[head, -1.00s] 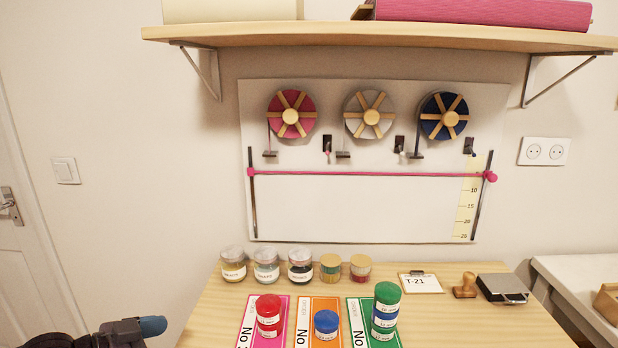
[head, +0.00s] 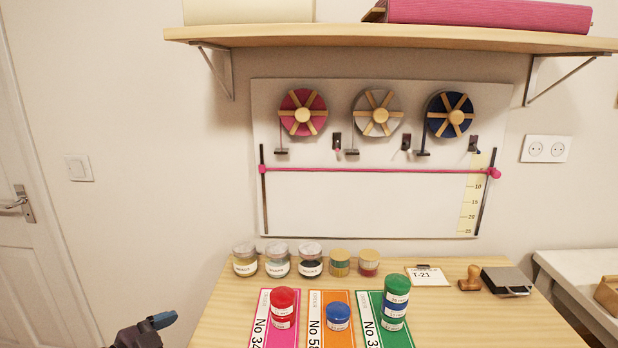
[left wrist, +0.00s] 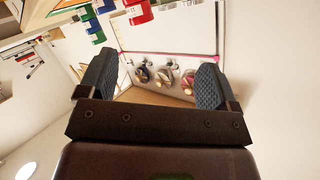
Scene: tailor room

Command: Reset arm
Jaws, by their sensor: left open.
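My left gripper (left wrist: 153,82) is open and empty in the left wrist view, its two dark padded fingers spread wide apart. In the head view only a dark part of my left arm with a blue tip (head: 155,322) shows at the lower left, beside the left edge of the wooden table (head: 225,312) and touching nothing visible. My right gripper is in neither view.
Red, blue and green stacked containers (head: 397,300) stand on coloured numbered cards. Several jars (head: 310,260) line the table's back edge. A clipboard (head: 427,275), a stamp (head: 470,278) and a dark pad (head: 506,280) lie at right. A ribbon-spool board (head: 350,205) hangs behind, under a shelf (head: 400,40).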

